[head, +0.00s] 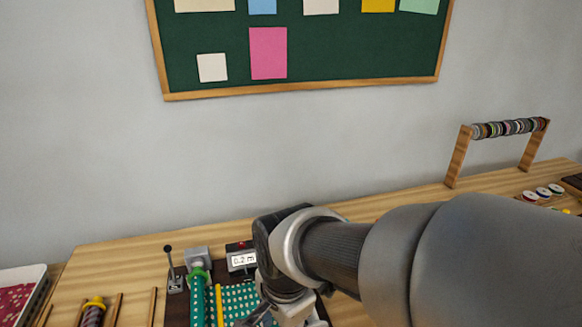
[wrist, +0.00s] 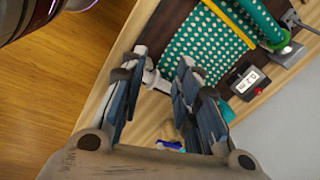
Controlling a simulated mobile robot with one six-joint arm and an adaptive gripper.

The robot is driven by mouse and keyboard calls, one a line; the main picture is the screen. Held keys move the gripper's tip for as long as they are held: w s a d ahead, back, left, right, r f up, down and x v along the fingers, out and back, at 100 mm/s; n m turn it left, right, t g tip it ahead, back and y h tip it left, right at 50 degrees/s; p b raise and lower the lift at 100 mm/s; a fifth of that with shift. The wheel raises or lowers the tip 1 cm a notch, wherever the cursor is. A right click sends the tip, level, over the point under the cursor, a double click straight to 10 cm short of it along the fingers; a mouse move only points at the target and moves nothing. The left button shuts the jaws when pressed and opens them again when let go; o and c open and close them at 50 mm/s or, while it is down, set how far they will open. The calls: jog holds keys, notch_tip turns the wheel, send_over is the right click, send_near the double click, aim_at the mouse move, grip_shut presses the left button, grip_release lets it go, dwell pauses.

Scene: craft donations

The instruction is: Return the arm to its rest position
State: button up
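My arm (head: 400,260) reaches in from the right side of the head view and ends over the table near its front middle. My gripper (wrist: 161,62) shows in the wrist view with its two blue-grey fingers apart. I see nothing clamped between them. A white part (wrist: 156,82) shows through the gap, and I cannot tell what it belongs to. In the head view the fingers are mostly hidden by the wrist and the picture's bottom edge.
Below the wrist lie a green dotted cloth (head: 240,300), a green roll (head: 198,290) and a small display box (head: 242,260). A lever (head: 172,270) stands left of them. A wooden spool rack (head: 458,155) stands at the right.

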jog(key=s+d+r+n+t, duration=0.1)
jog(key=s+d+r+n, duration=0.2)
jog(key=s+d+n, duration=0.2)
jog(key=s+d+r+n+t, duration=0.2)
jog(key=s+d+r+n, duration=0.2)
jog(key=d, duration=0.7)
jog(key=shift+s+n+h, duration=0.4)
jog(key=shift+s+n, duration=0.1)
jog(key=shift+n, duration=0.3)
